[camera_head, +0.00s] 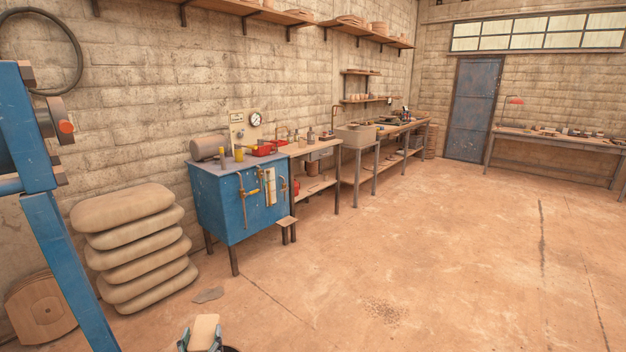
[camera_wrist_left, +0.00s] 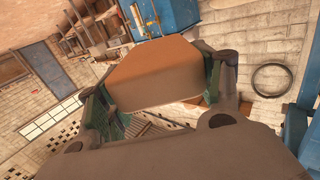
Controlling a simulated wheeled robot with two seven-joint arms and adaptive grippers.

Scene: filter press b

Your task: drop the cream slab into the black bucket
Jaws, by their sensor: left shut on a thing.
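The cream slab (camera_head: 205,331) stands upright at the bottom edge of the head view, gripped by my left gripper (camera_head: 201,344). In the left wrist view the slab (camera_wrist_left: 150,72) is a thick block with bevelled corners, and my left gripper (camera_wrist_left: 165,95) is shut on it with one finger on each side. A small piece of dark curved rim, likely the black bucket (camera_head: 231,349), shows just right of the gripper at the bottom edge; the rest of it is out of frame. I cannot tell the slab's height above it. My right gripper is not in view.
A blue metal post (camera_head: 60,255) stands at the left. A blue cabinet (camera_head: 232,205) and benches line the wall. The floor (camera_head: 420,270) at centre and right is clear.

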